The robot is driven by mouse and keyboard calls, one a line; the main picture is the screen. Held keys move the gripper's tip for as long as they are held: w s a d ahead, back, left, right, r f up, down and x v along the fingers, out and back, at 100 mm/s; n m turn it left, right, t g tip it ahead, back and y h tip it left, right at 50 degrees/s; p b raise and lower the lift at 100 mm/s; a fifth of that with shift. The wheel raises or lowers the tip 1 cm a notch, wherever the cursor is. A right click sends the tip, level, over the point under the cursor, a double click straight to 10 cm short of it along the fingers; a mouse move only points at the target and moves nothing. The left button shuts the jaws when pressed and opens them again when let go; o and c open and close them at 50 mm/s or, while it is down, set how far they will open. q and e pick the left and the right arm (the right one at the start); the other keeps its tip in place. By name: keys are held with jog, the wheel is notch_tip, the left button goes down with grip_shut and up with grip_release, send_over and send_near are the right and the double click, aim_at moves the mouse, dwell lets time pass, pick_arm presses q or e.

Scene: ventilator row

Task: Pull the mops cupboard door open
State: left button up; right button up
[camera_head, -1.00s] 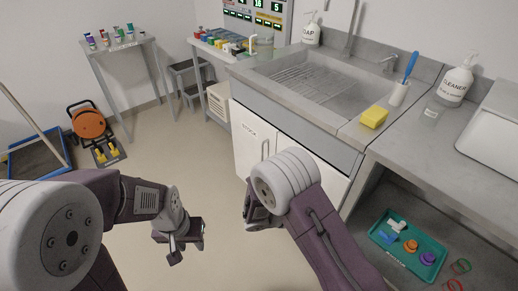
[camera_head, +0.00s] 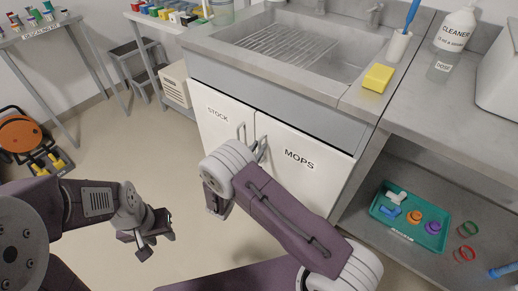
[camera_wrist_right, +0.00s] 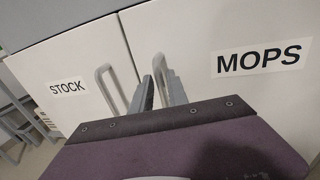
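The white mops door (camera_head: 300,165) is on the right of the cupboard under the sink and looks closed, flush with the stock door (camera_head: 220,118). Its upright grey handle (camera_head: 262,149) is near its left edge and also shows in the right wrist view (camera_wrist_right: 158,62). My right gripper (camera_wrist_right: 160,88) is at this handle, its fingers seeming to straddle it. Whether they are clamped on it cannot be told. The forearm hides part of the gripper in the head view. My left gripper (camera_head: 155,232) hangs above the floor, away from the cupboard; its finger gap is unclear.
The stock handle (camera_wrist_right: 108,88) is close to the left of my right gripper. A metal counter with a sink (camera_head: 300,48) is above the doors. A teal tray (camera_head: 410,218) sits on the lower shelf at the right. The floor left of the cupboard is open.

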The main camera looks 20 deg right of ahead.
jog(key=shift+w+d, duration=0.45)
jog(key=shift+w, duration=0.1)
grip_shut()
dwell(1.0)
